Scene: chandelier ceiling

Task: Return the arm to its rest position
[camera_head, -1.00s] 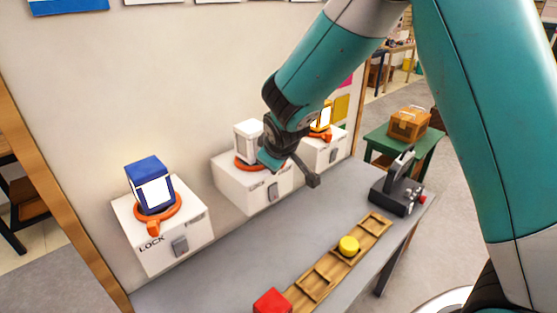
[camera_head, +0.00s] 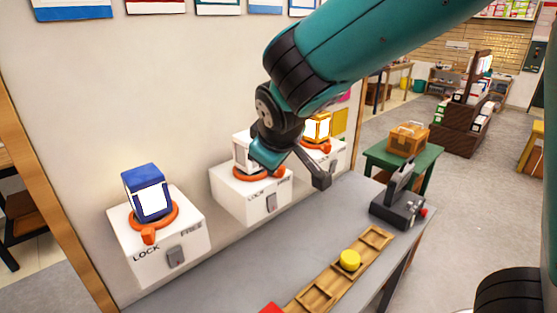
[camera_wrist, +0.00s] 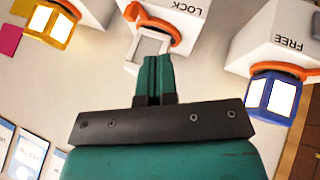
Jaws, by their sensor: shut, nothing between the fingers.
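My gripper (camera_head: 264,157) hangs in front of the middle white box (camera_head: 250,196) and hides part of the white lantern on it. In the wrist view my gripper's teal fingers (camera_wrist: 153,66) are together, with nothing visible between them. The white lantern (camera_wrist: 149,47) lies just beyond the fingertips there; I cannot tell the gap. My teal arm crosses the upper right of the head view.
A blue lantern (camera_head: 148,194) and a yellow lantern (camera_head: 317,128) stand on white boxes either side. The grey table (camera_head: 225,265) bears a wooden tray (camera_head: 317,296) with a yellow piece (camera_head: 350,260), and a black lever device (camera_head: 398,207). A green stool (camera_head: 426,158) holds a box.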

